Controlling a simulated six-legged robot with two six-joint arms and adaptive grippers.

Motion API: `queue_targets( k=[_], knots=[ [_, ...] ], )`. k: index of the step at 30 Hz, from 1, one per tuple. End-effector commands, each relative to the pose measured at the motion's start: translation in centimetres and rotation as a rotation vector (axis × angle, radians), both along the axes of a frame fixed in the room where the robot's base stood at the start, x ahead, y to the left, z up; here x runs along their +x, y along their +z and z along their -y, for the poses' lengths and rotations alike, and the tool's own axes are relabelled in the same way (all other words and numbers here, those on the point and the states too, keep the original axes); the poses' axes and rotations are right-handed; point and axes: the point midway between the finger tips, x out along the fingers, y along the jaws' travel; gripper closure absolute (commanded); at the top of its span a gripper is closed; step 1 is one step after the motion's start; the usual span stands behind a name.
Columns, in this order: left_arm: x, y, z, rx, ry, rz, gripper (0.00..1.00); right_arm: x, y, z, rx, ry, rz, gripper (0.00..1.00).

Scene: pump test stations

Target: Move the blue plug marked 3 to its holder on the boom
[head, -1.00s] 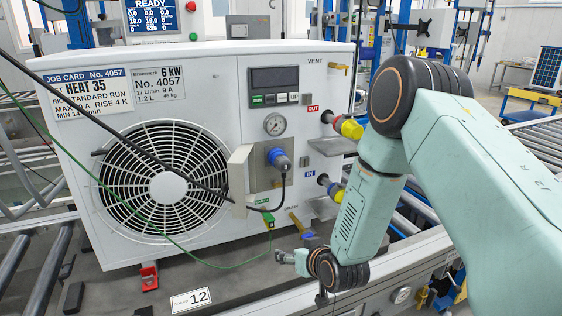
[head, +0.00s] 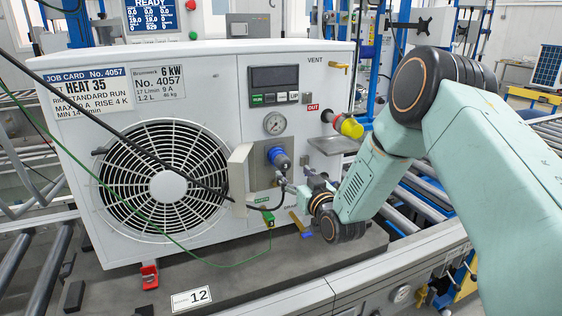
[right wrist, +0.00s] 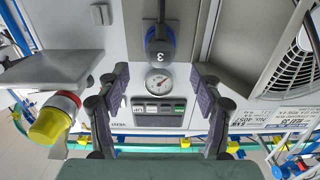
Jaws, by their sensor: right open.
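The blue plug marked 3 (head: 278,157) sits in a socket on the front panel of the white heat pump unit (head: 215,85). In the right wrist view the plug (right wrist: 160,45) shows its black end with a white 3, at the top middle. My right gripper (head: 284,187) is just below the plug in the head view. In the right wrist view its open fingers (right wrist: 160,78) stand to either side, with the plug in line with the gap but not gripped. I cannot make out the holder on the boom. My left gripper is not in view.
A white flap (head: 239,172) stands out just left of the plug. A grey shelf (head: 335,145) and a yellow-capped red fitting (head: 349,126) are to its right. A black cable (head: 118,97) and a green wire (head: 213,264) cross the unit's front.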

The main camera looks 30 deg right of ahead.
Motion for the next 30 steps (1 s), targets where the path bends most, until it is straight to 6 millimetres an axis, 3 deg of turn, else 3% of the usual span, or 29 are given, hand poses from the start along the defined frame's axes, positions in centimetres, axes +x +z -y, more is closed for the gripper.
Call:
queue_targets(
  k=[5,21,30],
  knots=[
    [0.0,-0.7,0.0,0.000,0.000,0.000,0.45,1.0,-0.2,0.0,-0.002,0.001,0.001,0.34],
    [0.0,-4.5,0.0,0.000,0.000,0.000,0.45,7.4,-0.3,0.6,0.000,0.000,0.001,0.34],
    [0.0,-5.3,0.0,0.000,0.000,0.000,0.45,8.9,-0.1,0.7,0.001,0.000,-0.002,0.34]
  ],
)
